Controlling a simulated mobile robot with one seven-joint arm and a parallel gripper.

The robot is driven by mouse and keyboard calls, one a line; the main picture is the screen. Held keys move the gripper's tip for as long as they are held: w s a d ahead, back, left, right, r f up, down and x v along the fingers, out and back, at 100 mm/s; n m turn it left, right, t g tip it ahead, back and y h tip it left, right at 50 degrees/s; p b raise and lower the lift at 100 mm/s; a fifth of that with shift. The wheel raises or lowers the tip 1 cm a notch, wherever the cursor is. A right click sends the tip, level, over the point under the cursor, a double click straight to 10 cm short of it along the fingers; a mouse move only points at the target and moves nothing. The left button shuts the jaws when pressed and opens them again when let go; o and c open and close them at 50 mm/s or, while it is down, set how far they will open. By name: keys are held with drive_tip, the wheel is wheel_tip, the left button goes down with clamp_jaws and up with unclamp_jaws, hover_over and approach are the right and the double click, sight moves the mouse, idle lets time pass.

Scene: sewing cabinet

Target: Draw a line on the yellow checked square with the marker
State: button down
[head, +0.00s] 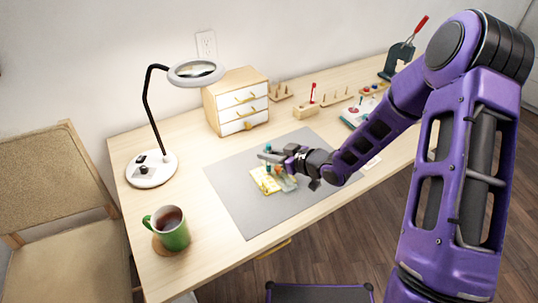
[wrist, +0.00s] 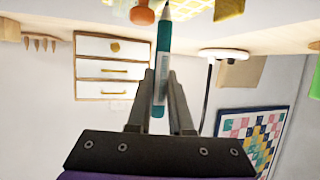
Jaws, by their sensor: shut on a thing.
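The yellow checked square (head: 262,176) lies flat on the grey mat (head: 236,212) in the head view. Part of a yellow patterned piece shows at the top edge of the wrist view (wrist: 229,8). My gripper (head: 268,157) is above the square, shut on the teal marker (head: 268,149). In the wrist view the marker (wrist: 160,70) stands lengthwise between the two fingers (wrist: 161,88), with its pale pointed tip towards the cloth. I cannot tell whether the tip touches the cloth. The arm hides part of the mat.
An orange-topped object (wrist: 143,14) is close beside the marker. A green mug (head: 171,230) and a magnifier lamp (head: 152,168) stand at the left of the table. A small drawer cabinet (head: 238,100) stands behind the mat. The front of the mat is clear.

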drive_tip(key=shift+w+a, duration=0.35)
drive_tip(key=shift+w, duration=0.2)
drive_tip(key=shift+w+a, duration=0.3)
drive_tip(key=shift+w, duration=0.2)
idle(1.1)
drive_tip(key=shift+r, duration=0.25)
idle(0.8)
drive_tip(key=shift+f, duration=0.25)
idle(0.5)
drive_tip(key=shift+s+d, duration=0.55)
drive_tip(key=shift+s, duration=0.4)
drive_tip(key=shift+s+d, duration=0.55)
drive_tip(key=shift+s, duration=0.35)
idle(2.2)
